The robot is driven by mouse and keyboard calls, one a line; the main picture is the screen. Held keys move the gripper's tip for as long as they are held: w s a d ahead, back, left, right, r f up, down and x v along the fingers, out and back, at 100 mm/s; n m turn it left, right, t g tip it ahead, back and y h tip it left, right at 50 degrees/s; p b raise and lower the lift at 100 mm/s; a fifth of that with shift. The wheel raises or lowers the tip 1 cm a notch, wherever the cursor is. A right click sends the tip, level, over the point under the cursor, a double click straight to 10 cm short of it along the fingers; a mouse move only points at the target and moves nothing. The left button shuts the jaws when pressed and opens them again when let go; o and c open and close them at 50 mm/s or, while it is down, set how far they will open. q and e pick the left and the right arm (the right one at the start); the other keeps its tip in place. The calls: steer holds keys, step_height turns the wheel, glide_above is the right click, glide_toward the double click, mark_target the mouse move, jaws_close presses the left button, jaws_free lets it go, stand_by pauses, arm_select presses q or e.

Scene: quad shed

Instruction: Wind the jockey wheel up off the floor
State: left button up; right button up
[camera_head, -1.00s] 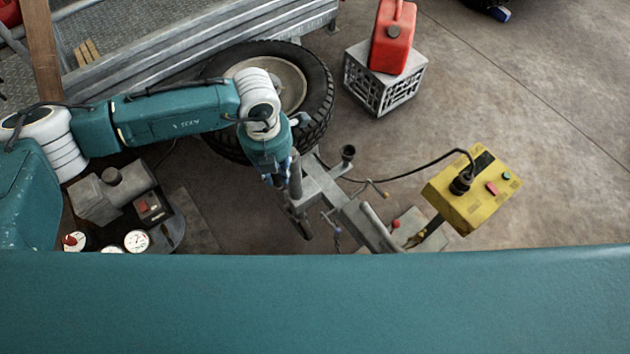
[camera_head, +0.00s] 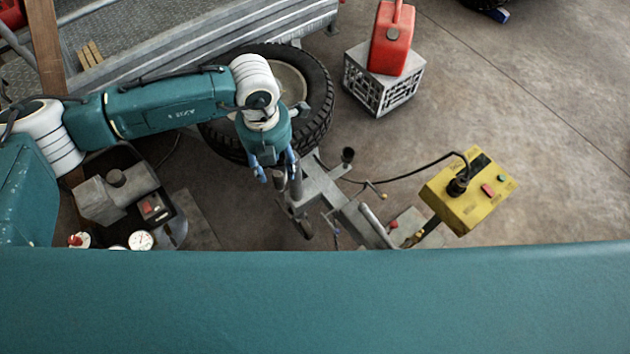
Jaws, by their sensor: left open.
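The trailer's jockey wheel (camera_head: 304,227) is a dark, narrow wheel below the grey drawbar (camera_head: 331,192), left of it. Its upright grey post (camera_head: 296,186) rises beside the drawbar, with its top close to my gripper. I cannot make out the winding handle, and I cannot tell whether the wheel touches the floor. My right gripper is not in view.
A yellow control box (camera_head: 468,194) with a black cable is right of the drawbar. A red fuel can (camera_head: 392,40) sits on a grey crate (camera_head: 383,82). Open concrete floor lies to the right.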

arm_select(q)
steer(key=shift+r+p, duration=1.05)
steer(key=shift+r, duration=1.4)
